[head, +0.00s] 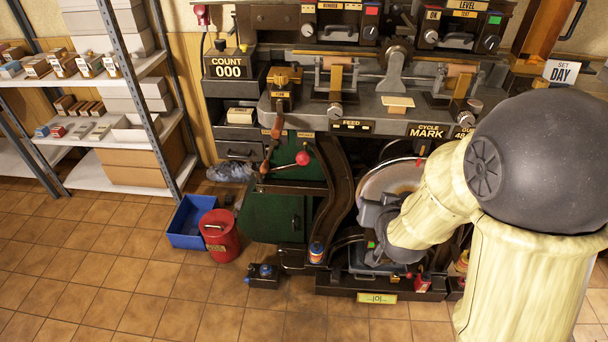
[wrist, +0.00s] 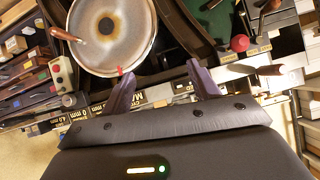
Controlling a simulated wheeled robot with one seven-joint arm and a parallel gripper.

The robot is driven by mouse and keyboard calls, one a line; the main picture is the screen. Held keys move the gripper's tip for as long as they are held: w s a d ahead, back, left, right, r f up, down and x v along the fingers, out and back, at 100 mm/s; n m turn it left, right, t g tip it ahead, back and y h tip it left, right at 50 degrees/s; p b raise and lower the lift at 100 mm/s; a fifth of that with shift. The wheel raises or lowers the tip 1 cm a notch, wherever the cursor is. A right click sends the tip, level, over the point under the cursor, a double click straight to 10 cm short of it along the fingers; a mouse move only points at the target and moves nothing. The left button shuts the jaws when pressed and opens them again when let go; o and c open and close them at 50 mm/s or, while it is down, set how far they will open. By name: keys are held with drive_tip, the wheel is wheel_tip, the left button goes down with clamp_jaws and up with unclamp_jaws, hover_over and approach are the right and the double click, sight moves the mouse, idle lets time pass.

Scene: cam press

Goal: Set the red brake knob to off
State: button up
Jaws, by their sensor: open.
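A round red knob (head: 302,158) sits on the end of a lever on the press's green left side. A red ball, probably the same knob (wrist: 240,43), shows at the upper right in the wrist view. I read no brake or off label beside it, so I cannot tell its setting. My gripper (wrist: 162,88) is open, its two purple fingers apart with nothing between them. In the head view my arm reaches down in front of the large pale wheel, to the right of and below the red knob. The fingertips are hard to make out there.
The pale wheel (head: 386,182) also shows in the wrist view, with a handle. A curved dark rail stands between the knob and my arm. A blue bin (head: 187,232) and red can (head: 220,236) stand on the floor at left. Tiles in front are mostly clear.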

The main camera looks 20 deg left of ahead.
sight(304, 164)
drive_tip(key=a+f+n+t+y+b, duration=0.1)
drive_tip(key=a+f+t+y+b, duration=0.1)
drive_tip(key=a, duration=0.5)
drive_tip(key=s+a+f+n+t+y+b, duration=0.1)
drive_tip(key=a+t+y+b, duration=0.1)
drive_tip(key=a+b, duration=0.3)
drive_tip(key=shift+s+a+f+t+y, duration=0.15)
drive_tip(key=shift+a+f+t+y, duration=0.2)
drive_tip(key=shift+a+y, duration=0.65)
drive_tip(key=shift+a, duration=0.15)
drive_tip(key=p+x, duration=0.1)
drive_tip(key=x, duration=1.6)
drive_tip(key=shift+w+f, duration=0.2)
drive_tip(key=shift+w, duration=0.05)
